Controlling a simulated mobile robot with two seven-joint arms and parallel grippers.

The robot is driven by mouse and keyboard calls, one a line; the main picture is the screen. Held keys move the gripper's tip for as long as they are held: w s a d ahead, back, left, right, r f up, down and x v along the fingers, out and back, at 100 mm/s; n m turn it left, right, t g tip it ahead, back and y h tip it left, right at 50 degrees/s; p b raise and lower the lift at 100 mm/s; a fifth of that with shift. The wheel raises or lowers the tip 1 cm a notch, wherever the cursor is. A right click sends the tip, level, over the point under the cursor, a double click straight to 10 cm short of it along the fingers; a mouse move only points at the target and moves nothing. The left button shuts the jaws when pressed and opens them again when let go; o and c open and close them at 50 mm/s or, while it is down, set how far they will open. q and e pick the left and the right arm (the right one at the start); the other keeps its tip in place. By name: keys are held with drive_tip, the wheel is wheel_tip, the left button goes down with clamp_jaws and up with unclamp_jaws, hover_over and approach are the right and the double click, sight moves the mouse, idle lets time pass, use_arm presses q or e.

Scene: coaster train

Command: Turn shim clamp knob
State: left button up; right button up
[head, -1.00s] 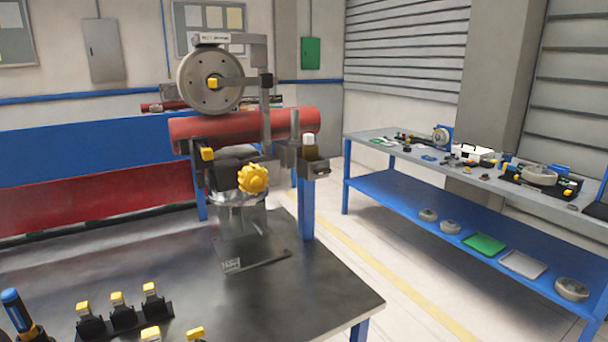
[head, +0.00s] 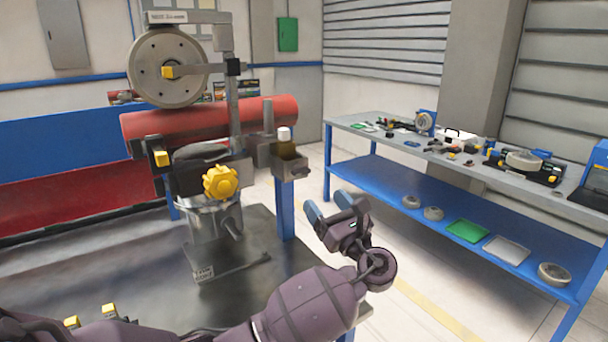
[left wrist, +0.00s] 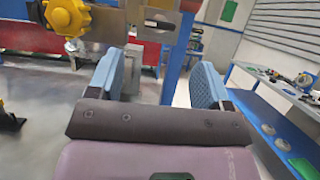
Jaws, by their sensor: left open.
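The yellow lobed knob (head: 220,182) sits on the front of the clamp fixture, below the red cylinder (head: 200,122) and the grey wheel (head: 168,68). A smaller yellow knob (head: 161,158) is to its left. In the left wrist view the lobed knob (left wrist: 67,17) shows at the upper left. My left gripper (head: 332,212) is open and empty, to the right of and lower than the knob, apart from it. Its blue fingers (left wrist: 158,82) stand wide apart in the left wrist view, with nothing between them. My right gripper is not in view.
A small bin with a white-capped bottle (head: 285,145) is fixed right of the knob. The dark bench (head: 270,290) lies below. A blue side table (head: 370,190) with tools and dishes stands at the right. Clear floor separates the two.

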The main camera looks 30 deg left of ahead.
sight(304, 174)
use_arm(q)
drive_tip(key=p+x, duration=0.1)
drive_tip(key=x, duration=0.8)
drive_tip(key=shift+p, duration=0.4)
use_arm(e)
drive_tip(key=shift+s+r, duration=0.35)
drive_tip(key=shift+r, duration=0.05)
use_arm(q)
drive_tip(key=shift+f, duration=0.1)
drive_tip(key=c, duration=0.9)
